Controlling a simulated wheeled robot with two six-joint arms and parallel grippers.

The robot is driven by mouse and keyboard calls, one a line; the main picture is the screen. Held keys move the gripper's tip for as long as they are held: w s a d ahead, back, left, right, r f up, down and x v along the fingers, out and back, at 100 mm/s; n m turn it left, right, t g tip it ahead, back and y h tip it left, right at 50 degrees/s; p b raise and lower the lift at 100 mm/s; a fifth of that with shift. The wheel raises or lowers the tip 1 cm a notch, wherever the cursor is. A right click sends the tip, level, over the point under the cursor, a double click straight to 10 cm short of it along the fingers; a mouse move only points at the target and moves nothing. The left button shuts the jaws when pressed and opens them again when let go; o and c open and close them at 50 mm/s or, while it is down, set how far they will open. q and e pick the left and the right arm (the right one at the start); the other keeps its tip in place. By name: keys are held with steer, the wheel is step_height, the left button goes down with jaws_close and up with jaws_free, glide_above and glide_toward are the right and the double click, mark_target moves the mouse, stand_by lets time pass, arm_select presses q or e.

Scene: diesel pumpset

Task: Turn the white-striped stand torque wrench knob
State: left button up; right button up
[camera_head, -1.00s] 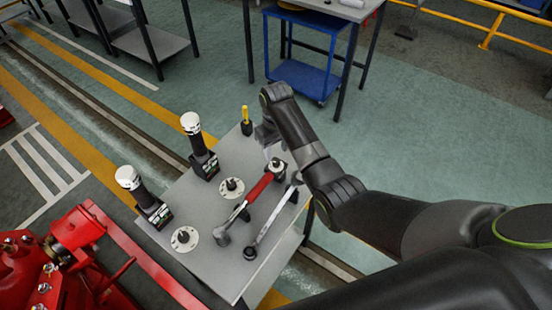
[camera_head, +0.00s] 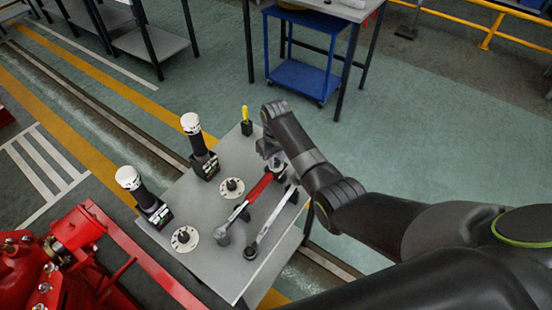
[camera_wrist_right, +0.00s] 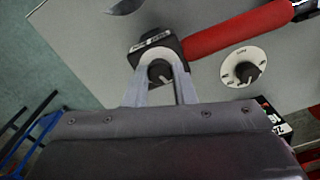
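A torque wrench with a red handle (camera_head: 259,187) lies on the grey table. In the right wrist view the red handle (camera_wrist_right: 235,32) runs to the upper right from a black stand block (camera_wrist_right: 152,42) with a white-striped label. A dark round knob (camera_wrist_right: 160,72) with a pale pointer line sits at this block. My right gripper (camera_wrist_right: 161,66) points down with its two pale fingers on either side of the knob; whether they press on it cannot be told. In the head view the right gripper (camera_head: 273,157) is at the wrench's far end, mostly hidden by my arm. My left gripper is not in view.
A silver wrench (camera_head: 270,222) lies beside the red one. Two white-dial knobs (camera_head: 232,188) (camera_head: 185,238), two white-topped black tools (camera_head: 197,140) (camera_head: 142,192) and a yellow-handled tool (camera_head: 246,118) stand on the table. Red machinery (camera_head: 75,235) is at lower left.

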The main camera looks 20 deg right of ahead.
steer(key=shift+c, duration=0.9)
steer(key=shift+r+m+p, duration=0.2)
steer(key=shift+m+p, duration=1.05)
steer(key=shift+m, duration=0.05)
steer(key=shift+m+p, duration=0.65)
steer(key=shift+m, duration=0.45)
steer(key=shift+f+m+p, duration=0.1)
steer(key=shift+m+p, duration=0.3)
steer(key=shift+m, duration=0.5)
steer(key=shift+w, duration=0.1)
steer(key=o, duration=1)
